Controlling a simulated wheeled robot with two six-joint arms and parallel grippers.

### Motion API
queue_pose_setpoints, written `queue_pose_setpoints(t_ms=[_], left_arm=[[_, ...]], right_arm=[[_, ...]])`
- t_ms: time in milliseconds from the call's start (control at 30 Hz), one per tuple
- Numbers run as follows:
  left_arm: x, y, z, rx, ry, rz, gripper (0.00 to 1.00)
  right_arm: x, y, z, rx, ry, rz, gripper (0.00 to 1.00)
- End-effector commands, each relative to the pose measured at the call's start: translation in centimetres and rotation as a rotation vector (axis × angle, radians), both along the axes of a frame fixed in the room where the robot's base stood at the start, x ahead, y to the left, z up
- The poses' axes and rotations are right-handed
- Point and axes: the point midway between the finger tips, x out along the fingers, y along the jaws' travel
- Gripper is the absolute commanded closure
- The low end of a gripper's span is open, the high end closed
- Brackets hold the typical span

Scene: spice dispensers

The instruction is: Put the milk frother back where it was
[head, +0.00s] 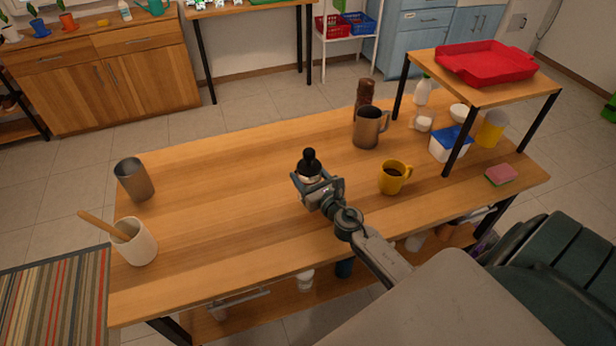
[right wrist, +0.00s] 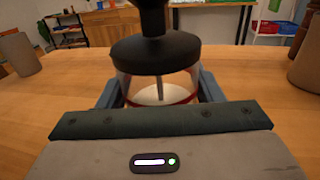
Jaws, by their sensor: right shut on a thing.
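The milk frother (head: 309,160) has a black lid with a knob. In the right wrist view it (right wrist: 156,52) shows a clear body with white milk inside and a reddish band. My right gripper (head: 314,181) is shut around its body, one finger on each side, near the middle of the wooden table (head: 220,190). The frother looks upright. I cannot tell whether its base touches the table. My left gripper is not in view.
A yellow cup (head: 393,178) of dark drink stands just right of my gripper. A metal mug (head: 368,128) and brown grinder (head: 364,93) stand behind. A metal tumbler (head: 134,180) and white utensil pot (head: 134,243) stand left. A raised shelf (head: 497,85) is at right. The table's left-middle is clear.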

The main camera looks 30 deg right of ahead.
Motion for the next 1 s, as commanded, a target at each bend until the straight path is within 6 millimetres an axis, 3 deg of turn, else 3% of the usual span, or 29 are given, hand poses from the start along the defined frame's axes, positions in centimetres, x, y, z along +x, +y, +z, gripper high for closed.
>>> queue_pose_setpoints(t_ms=[167,200,300,667,1000], left_arm=[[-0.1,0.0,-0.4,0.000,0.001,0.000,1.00],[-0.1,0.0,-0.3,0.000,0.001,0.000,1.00],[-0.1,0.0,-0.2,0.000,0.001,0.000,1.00],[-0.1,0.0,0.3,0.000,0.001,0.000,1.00],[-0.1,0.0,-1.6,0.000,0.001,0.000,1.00]], right_arm=[[0.0,0.0,-0.4,0.000,-0.001,0.000,0.72],[0.0,0.0,-0.3,0.000,0.000,0.000,0.34],[0.0,0.0,-0.2,0.000,0.000,0.000,0.18],[0.0,0.0,0.3,0.000,0.000,0.000,0.18],[-6.1,0.2,-0.4,-0.001,0.003,0.001,0.18]])
